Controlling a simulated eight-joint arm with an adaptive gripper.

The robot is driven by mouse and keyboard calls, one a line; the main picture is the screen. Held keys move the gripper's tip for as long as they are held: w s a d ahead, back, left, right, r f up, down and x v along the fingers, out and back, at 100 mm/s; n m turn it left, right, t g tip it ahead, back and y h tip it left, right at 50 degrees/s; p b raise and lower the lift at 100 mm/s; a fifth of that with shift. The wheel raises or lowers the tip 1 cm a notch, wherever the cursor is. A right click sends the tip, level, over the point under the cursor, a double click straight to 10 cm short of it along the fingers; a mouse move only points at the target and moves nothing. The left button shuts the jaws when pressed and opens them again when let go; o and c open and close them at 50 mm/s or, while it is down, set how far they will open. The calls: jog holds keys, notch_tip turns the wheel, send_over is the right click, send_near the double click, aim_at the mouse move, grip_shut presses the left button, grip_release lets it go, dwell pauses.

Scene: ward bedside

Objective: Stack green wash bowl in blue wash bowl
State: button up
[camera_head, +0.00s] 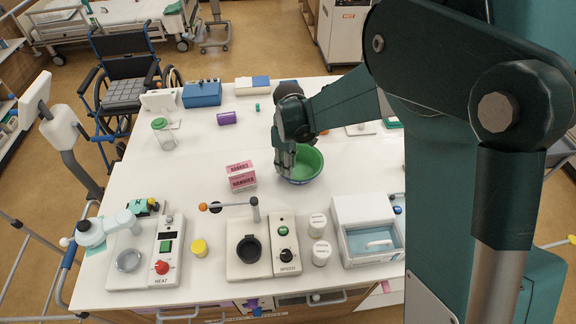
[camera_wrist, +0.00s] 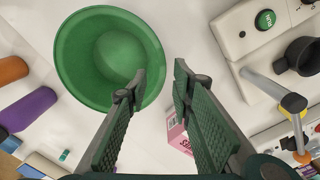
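The green wash bowl (camera_head: 308,160) sits upright on the white table right of the middle; it also shows in the wrist view (camera_wrist: 107,50), looking empty. A blue edge, which looks like the blue wash bowl (camera_head: 303,182), shows just beneath the green bowl in the head view. The green bowl appears nested in it; most of the blue is hidden. My gripper (camera_head: 286,170) is at the left side of the green bowl. In the wrist view, my gripper (camera_wrist: 158,82) is open with nothing between its fingers. Its left finger overlaps the bowl's rim; I cannot tell whether they touch.
A pink box (camera_head: 241,176) stands left of the bowls, near my gripper. A heat device (camera_head: 164,250), a speed device (camera_head: 285,245), white jars (camera_head: 318,225) and a clear-windowed box (camera_head: 368,230) line the front. A purple cylinder (camera_head: 227,118) lies behind. Table centre-left is clear.

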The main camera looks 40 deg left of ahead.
jog(key=shift+r, duration=0.15)
notch_tip(320, 180, up, 12)
dwell(0.7)
jog(key=shift+o, duration=0.4)
jog(key=shift+f, duration=0.2)
jog(key=shift+m, duration=0.5)
jog(key=f, duration=0.3)
jog(key=f+b, duration=0.1)
jog(key=f, duration=0.1)
jog(key=a+f, duration=0.1)
jog(key=f, duration=0.2)
jog(key=shift+s+f, duration=0.25)
jog(key=shift+f, duration=0.05)
jog(key=shift+f, duration=3.9)
